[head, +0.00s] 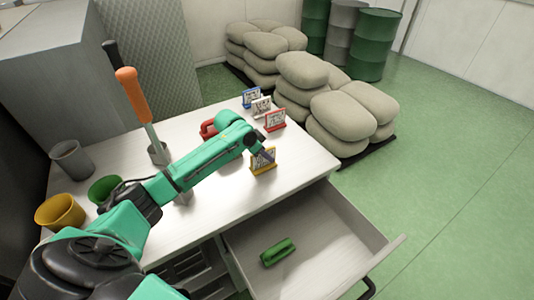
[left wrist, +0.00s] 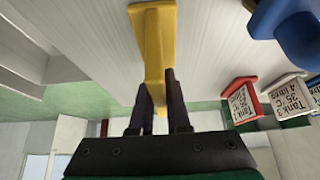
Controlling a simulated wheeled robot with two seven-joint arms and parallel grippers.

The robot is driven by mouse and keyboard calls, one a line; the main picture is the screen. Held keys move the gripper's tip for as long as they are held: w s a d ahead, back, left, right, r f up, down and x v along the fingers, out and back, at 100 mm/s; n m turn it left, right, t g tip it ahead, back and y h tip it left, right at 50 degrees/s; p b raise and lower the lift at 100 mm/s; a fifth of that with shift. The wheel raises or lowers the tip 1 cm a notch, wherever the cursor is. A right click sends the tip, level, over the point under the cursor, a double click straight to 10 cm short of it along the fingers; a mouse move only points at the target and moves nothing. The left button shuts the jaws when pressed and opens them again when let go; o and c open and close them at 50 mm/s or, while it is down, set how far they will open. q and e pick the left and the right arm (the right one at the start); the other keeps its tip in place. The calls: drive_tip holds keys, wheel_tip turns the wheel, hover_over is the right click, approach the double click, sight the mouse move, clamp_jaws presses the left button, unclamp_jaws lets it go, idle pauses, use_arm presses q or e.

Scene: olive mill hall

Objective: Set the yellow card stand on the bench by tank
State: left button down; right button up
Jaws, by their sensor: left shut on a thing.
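The yellow card stand (head: 263,165) is at the bench's right part, near the edge above the open drawer. My left gripper (head: 265,153) is shut on it from above; the wrist view shows the yellow stand (left wrist: 154,50) between the two dark fingers (left wrist: 160,100). The stand looks upright; I cannot tell whether its base touches the bench (head: 225,225). Behind it stand a red card stand (head: 274,121), a white one (head: 261,107) and a blue one (head: 250,97) in a row. Red and white cards bearing "Tank" text show in the wrist view. My right gripper is out of view.
An open drawer (head: 330,278) holds a green object (head: 277,252). A red object (head: 207,129) is partly behind my arm. Grey (head: 72,160), green (head: 103,190) and yellow (head: 60,212) cups and an orange-handled tool (head: 133,95) stand at left. Sacks (head: 345,120) lie beyond the bench.

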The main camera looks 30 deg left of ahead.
use_arm(q)
drive_tip(key=shift+f, duration=0.1)
drive_tip(key=c, duration=0.9)
unclamp_jaws()
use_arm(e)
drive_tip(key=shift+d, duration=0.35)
use_arm(q)
drive_tip(key=b+v, duration=0.2)
drive_tip(key=v, duration=1)
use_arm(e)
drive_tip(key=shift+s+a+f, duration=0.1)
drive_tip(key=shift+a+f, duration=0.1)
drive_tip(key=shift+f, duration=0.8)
